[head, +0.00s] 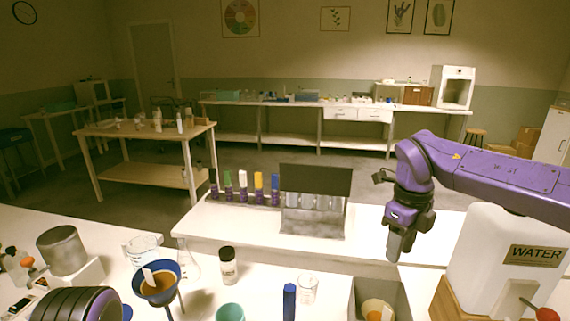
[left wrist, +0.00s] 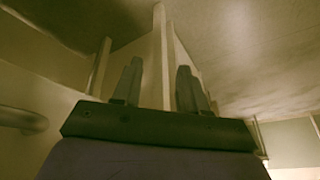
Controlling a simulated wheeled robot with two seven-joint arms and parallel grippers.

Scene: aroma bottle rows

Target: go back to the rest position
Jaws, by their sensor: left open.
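My right gripper (head: 396,247) hangs from the purple arm at the right of the head view, pointing down above the white table. I see nothing held in it, and its fingers are seen side-on, so their gap does not show. My left gripper (left wrist: 158,75) shows in the left wrist view with its two dark fingers apart and nothing between them that it grips. A pale upright post (left wrist: 160,40) stands beyond its fingers. In the head view only a purple ribbed part of my left arm shows at the lower left; the left fingers are hidden.
A dark-topped rack (head: 315,220) and a row of coloured bottles (head: 243,188) stand behind the worktop. A WATER container (head: 500,265) stands right of my right gripper. A blue funnel (head: 160,287), a dark-capped jar (head: 228,266), a blue cylinder (head: 289,301) and a grey bin (head: 380,291) stand in front.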

